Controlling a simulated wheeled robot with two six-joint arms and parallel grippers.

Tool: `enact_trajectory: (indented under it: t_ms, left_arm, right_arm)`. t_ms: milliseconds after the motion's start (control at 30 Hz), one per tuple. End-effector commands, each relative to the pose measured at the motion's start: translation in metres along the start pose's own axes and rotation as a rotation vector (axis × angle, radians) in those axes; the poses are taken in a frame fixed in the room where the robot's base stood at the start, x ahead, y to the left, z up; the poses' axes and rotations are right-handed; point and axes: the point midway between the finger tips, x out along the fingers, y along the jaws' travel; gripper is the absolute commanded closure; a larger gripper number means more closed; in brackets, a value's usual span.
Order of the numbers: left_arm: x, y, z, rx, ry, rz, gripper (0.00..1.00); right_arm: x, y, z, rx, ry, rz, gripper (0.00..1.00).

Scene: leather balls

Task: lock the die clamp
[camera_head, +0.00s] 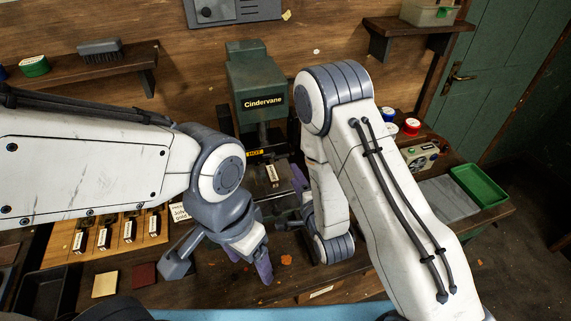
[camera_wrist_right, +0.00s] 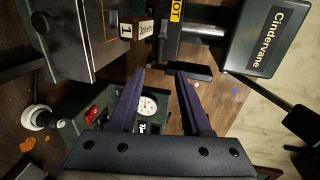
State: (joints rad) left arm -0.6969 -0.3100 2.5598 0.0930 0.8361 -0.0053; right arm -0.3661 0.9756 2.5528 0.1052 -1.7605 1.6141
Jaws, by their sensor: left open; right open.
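The green Cindervane press (camera_head: 255,85) stands against the back wall, with a yellow HOT label on its head. A labelled die (camera_head: 272,173) sits under the head; its white label (camera_wrist_right: 138,30) shows in the right wrist view. I cannot pick out the die clamp for sure; a black knob with a pale collar (camera_wrist_right: 38,117) is at the left of the right wrist view. My right gripper (camera_wrist_right: 162,72) is open and empty, close to the press beside the die area. My left gripper (camera_head: 249,262) is open and empty in front of the press, low over the bench.
Several dies stand in a wooden rack (camera_head: 62,240) at left. A box with a gauge (camera_wrist_right: 148,105) lies behind my right fingers. A green tray (camera_head: 480,185) and red and blue pots (camera_head: 412,126) are on the right. My arms hide much of the bench.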

Motion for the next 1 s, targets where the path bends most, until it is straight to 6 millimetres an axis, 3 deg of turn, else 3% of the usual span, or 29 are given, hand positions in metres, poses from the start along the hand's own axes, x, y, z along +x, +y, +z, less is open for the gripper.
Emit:
enact_trajectory:
  t_ms: [33,233,400,600,1000]
  left_arm:
    - [0.016,-0.001,0.001,-0.001,0.000,0.000,0.28]
    - [0.045,-0.003,0.003,-0.006,0.000,0.000,0.28]
    - [0.026,-0.002,0.002,-0.005,0.000,0.000,0.28]
    - [0.015,-0.001,0.001,-0.002,0.000,0.000,0.28]
    - [0.012,-0.001,0.001,-0.001,0.000,0.000,0.28]
  right_arm:
    - [0.005,0.006,0.000,0.001,0.000,-0.006,0.52]
    - [0.017,0.006,0.000,-0.002,-0.002,-0.005,0.52]
    - [0.051,-0.004,0.000,-0.002,0.000,0.001,0.52]
    - [0.080,-0.002,0.000,-0.002,0.000,0.002,0.52]
    - [0.093,0.001,0.000,-0.003,-0.001,0.002,0.52]
